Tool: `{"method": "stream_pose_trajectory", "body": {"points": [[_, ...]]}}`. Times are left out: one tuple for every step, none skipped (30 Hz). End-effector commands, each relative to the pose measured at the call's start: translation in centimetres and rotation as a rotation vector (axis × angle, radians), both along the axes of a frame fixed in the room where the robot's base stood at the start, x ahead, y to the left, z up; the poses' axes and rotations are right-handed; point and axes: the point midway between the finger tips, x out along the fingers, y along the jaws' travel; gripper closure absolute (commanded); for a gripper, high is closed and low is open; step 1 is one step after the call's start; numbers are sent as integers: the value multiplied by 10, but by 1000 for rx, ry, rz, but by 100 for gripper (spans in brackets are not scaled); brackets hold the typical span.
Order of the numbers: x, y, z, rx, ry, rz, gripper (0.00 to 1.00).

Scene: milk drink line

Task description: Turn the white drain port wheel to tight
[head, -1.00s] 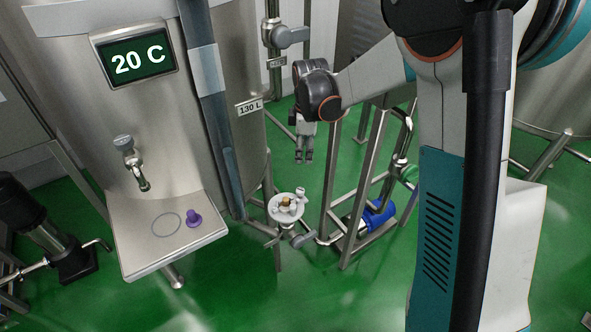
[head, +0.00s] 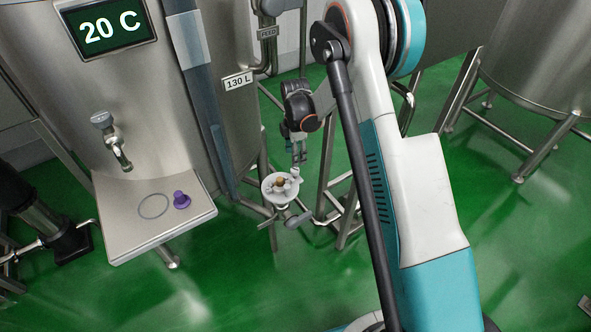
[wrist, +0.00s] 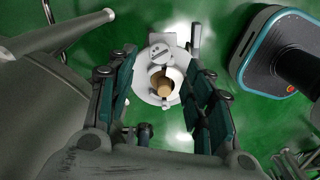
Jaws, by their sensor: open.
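The white drain port wheel (head: 271,194) is a round white piece with a tan knob at its centre, low beside the tank leg in the head view. In the wrist view the wheel (wrist: 145,82) lies below and between my two fingers, with the tan centre facing me. My gripper (head: 299,160) is open and empty just above the wheel, near its right rim. In the wrist view my gripper (wrist: 165,112) has its fingers spread on the left and right of the wheel. I cannot tell whether a finger touches it.
A steel shelf (head: 125,232) with a purple piece (head: 181,199) is at the left under a tap (head: 113,141). A valve handle (head: 298,220) sits just below the wheel. Steel frame legs (head: 345,215) stand to the right. Green floor (head: 250,290) is clear in front.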

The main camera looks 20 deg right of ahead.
Motion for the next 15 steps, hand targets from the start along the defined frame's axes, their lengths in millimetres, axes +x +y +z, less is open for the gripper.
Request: {"method": "stream_pose_trajectory", "body": {"points": [[0, 0, -14, 0, 0, 0, 53], [0, 0, -20, 0, 0, 0, 53], [0, 0, -28, 0, 0, 0, 53], [0, 0, -33, 0, 0, 0, 53], [0, 0, -38, 0, 0, -1, 53], [0, 0, -45, 0, 0, -1, 53], [0, 0, -49, 0, 0, -1, 53], [0, 0, -53, 0, 0, -1, 53], [0, 0, -58, 0, 0, -1, 53], [0, 0, -61, 0, 0, -1, 53], [0, 0, -64, 0, 0, -1, 53], [0, 0, -67, 0, 0, -1, 53], [0, 0, -69, 0, 0, -1, 53], [0, 0, -71, 0, 0, -1, 53], [0, 0, -72, 0, 0, -1, 53]]}}
